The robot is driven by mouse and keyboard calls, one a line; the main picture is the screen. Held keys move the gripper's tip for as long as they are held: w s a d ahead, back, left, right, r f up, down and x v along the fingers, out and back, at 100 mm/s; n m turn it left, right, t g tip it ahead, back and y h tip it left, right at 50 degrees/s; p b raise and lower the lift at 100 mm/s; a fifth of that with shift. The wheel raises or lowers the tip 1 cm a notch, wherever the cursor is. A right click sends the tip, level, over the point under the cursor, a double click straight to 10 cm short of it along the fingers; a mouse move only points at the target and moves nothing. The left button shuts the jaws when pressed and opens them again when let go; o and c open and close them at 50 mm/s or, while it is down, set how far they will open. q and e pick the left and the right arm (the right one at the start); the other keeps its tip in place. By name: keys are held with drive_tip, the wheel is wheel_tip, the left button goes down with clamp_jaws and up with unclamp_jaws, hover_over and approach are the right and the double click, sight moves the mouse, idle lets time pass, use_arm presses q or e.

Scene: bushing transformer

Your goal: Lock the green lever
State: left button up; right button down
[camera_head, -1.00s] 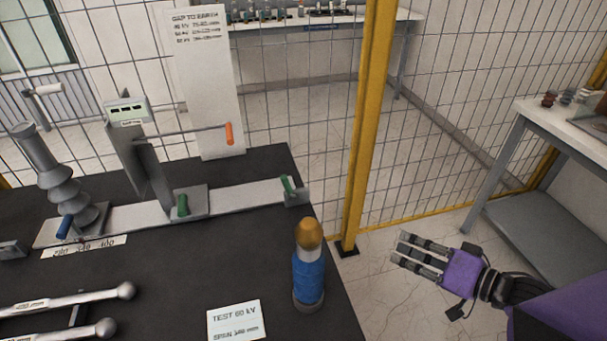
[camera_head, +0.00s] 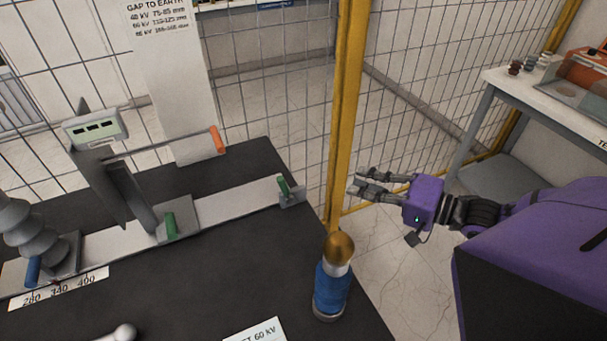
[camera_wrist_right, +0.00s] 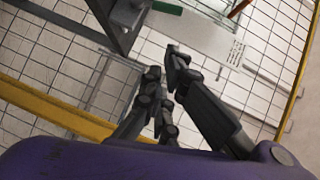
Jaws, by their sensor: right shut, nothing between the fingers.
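Two green levers are on the grey rail (camera_head: 235,203). One green lever (camera_head: 171,226) stands on the sliding carriage plate. The other green lever (camera_head: 284,185) sits on the end block at the rail's right end and leans to the left. My right gripper (camera_head: 364,184) is shut and empty, beyond the table's right edge. It is to the right of the end lever and clear of both levers. In the right wrist view its dark fingers (camera_wrist_right: 165,85) also show, with a small green part near the top that I cannot clearly identify. My left gripper is out of view.
A blue cylinder with a copper dome (camera_head: 332,285) stands near the table's right edge. A post with an orange-tipped rod (camera_head: 217,140) rises above the carriage. A yellow fence post (camera_head: 347,90) stands close behind my right gripper. A side table (camera_head: 560,105) is at right.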

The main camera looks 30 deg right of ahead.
sight(286, 191)
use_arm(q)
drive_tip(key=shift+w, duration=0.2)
use_arm(e)
drive_tip(key=s+a+x, duration=0.1)
drive_tip(key=a+x, duration=0.1)
drive_tip(key=x, duration=1.1)
drive_tip(key=shift+s+a+f, duration=0.15)
drive_tip(key=shift+a+f, duration=0.05)
drive_tip(key=shift+f, duration=0.05)
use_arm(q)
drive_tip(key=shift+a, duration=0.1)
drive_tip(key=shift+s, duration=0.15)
